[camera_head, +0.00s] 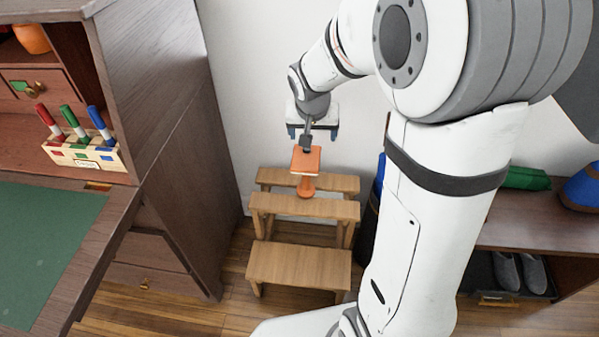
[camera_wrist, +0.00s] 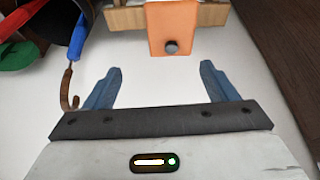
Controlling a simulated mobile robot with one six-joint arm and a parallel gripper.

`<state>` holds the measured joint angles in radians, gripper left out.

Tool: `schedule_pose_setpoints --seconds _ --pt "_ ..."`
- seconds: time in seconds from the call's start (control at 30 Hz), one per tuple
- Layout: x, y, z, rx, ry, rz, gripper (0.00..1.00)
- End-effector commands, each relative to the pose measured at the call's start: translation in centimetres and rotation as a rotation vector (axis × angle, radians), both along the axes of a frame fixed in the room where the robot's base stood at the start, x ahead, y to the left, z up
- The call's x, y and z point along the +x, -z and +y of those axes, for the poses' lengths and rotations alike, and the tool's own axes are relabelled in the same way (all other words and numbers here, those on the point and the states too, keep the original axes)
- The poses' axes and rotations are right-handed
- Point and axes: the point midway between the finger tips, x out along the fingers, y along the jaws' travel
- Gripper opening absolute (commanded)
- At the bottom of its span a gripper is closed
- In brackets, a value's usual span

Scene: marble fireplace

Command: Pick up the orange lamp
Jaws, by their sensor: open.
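The orange lamp (camera_head: 306,161) stands on the wooden step stool against the wall, with a square shade above a small rounded base. Which of the upper steps bears it is hard to tell. A grey part shows above the shade. In the wrist view the orange lamp (camera_wrist: 172,22) is at the top, just right of centre, beyond the fingertips. My gripper (camera_head: 313,133) is open and empty, near the wall behind and above the shade. In the wrist view my gripper (camera_wrist: 159,78) has its two blue fingers wide apart, with only white wall between them.
The wooden step stool (camera_head: 298,266) has bare lower steps. A dark wooden desk (camera_head: 165,140) with a marker holder (camera_head: 80,153) stands close on the left. A low shelf (camera_head: 515,232) with grey shoes is on the right. Blue, green and red items show at the wrist view's upper left.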

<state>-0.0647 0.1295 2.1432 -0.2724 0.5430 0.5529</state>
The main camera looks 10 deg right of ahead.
Motion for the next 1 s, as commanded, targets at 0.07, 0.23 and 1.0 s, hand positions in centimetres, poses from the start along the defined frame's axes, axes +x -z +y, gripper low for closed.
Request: schedule_pose_setpoints --seconds 0.07,0.23,1.0 --pt "1.6 3.8 0.3 0.003 0.012 -0.009 0.86" --pt "3.3 6.2 0.6 0.01 0.029 -0.026 0.98" --pt "5.8 13.8 0.0 0.012 0.033 -0.029 0.98"
